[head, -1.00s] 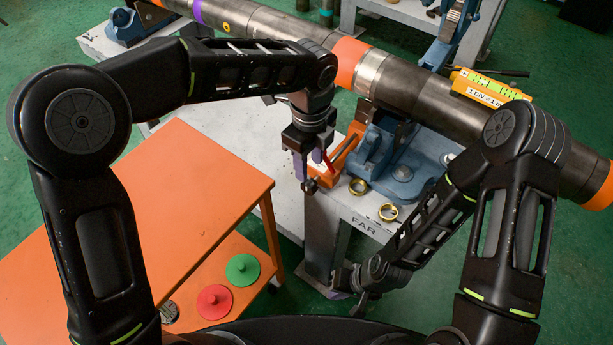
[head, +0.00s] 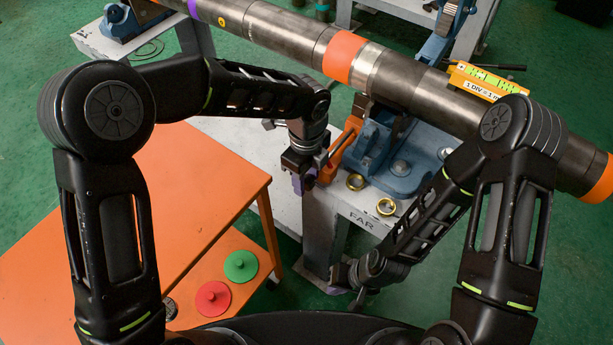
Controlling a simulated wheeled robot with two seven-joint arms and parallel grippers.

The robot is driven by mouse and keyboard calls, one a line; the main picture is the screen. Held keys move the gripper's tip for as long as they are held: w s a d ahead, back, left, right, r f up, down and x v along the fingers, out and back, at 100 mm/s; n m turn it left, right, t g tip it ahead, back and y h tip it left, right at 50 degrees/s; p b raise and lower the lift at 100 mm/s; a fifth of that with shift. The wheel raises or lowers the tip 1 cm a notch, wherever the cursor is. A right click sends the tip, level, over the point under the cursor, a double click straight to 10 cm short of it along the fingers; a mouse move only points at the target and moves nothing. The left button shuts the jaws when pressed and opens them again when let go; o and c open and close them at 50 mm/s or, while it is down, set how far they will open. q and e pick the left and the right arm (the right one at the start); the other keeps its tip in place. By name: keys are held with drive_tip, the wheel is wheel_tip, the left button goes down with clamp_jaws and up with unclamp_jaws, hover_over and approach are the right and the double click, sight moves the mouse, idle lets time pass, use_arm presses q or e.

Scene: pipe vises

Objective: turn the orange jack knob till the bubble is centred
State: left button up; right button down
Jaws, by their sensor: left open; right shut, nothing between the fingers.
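An orange jack part (head: 332,165) with a dark bar sits at the left end of the blue vise on the FAR stand; my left gripper partly hides it, and I cannot make out its knob clearly. My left gripper (head: 302,184) is open, pointing down right beside the left side of the orange part; whether it touches is unclear. A yellow level (head: 480,82) with green windows and "1 DIV" lettering lies on the steel pipe (head: 405,85); its bubble is too small to read. My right gripper (head: 357,300) is shut and empty, low in front of the stand, partly hidden by its own arm.
The blue vise (head: 385,160) supports the pipe on the grey FAR stand (head: 340,205). Two brass rings (head: 386,206) lie on the stand's front. An orange table (head: 190,200) at left has red (head: 213,298) and green (head: 240,266) discs below its top. Green floor is open between.

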use_arm(q)
clamp_jaws()
idle(0.3)
idle(0.5)
drive_tip(key=shift+s+d+f+t+y+b, duration=0.1)
drive_tip(key=shift+d+t+y+b, duration=0.05)
drive_tip(key=shift+t+y+b, duration=0.5)
drive_tip(key=shift+s+d+f+t+y+b, duration=0.15)
drive_tip(key=shift+t+y+b, duration=0.3)
drive_tip(key=shift+y+b, duration=0.35)
drive_tip(key=shift+d+r+t+y+b, duration=0.1)
drive_tip(key=shift+t+y+b, duration=0.7)
drive_tip(key=shift+y, duration=0.55)
